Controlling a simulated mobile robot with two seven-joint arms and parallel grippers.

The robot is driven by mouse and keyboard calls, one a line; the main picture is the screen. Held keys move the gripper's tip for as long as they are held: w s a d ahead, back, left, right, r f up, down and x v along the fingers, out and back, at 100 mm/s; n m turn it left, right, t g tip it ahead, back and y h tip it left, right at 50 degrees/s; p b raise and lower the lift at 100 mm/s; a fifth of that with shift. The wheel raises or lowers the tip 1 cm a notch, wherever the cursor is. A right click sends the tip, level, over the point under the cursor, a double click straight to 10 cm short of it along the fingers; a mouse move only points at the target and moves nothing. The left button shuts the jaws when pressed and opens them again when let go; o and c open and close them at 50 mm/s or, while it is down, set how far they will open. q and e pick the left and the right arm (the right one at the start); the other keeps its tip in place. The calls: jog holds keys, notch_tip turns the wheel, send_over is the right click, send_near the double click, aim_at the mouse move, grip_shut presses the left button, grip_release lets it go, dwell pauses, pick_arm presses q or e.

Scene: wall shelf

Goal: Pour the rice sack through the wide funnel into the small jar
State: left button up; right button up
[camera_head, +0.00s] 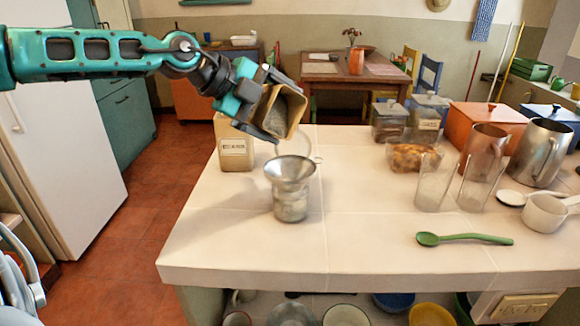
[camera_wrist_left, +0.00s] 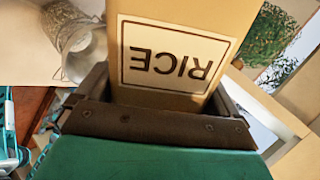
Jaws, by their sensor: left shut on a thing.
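The rice sack (camera_head: 286,110) is a tan, square open container held above the counter in the head view, tipped with its mouth toward the lower right. Greyish contents show inside. My left gripper (camera_head: 268,106) is shut on it; the wrist view shows the sack's RICE label (camera_wrist_left: 170,58) upside down between the jaws. The metal wide funnel (camera_head: 290,170) sits in the mouth of the small glass jar (camera_head: 290,205), just below the sack. The funnel also shows in the wrist view (camera_wrist_left: 85,52). No falling stream is clear. My right gripper is not in view.
A tan labelled container (camera_head: 236,150) stands left of the funnel. The counter's front middle (camera_head: 340,245) is clear.

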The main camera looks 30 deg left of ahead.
pick_arm(q)
jog(key=shift+d+f+m+y+b, duration=0.2)
jog(key=shift+m+y+b, duration=0.1)
jog(key=shift+b, duration=0.3)
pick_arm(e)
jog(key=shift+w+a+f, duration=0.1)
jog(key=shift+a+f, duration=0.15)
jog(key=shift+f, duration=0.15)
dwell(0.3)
pick_arm(q)
jog(key=shift+f+t+b, duration=0.1)
jog(key=shift+t+b, duration=0.2)
jog(key=shift+b, duration=0.1)
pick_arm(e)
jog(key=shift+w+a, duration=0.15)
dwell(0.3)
pick_arm(q)
jog(key=shift+s+d+f+y+b, duration=0.1)
jog(key=shift+y+b, duration=0.2)
jog(key=shift+b, duration=0.05)
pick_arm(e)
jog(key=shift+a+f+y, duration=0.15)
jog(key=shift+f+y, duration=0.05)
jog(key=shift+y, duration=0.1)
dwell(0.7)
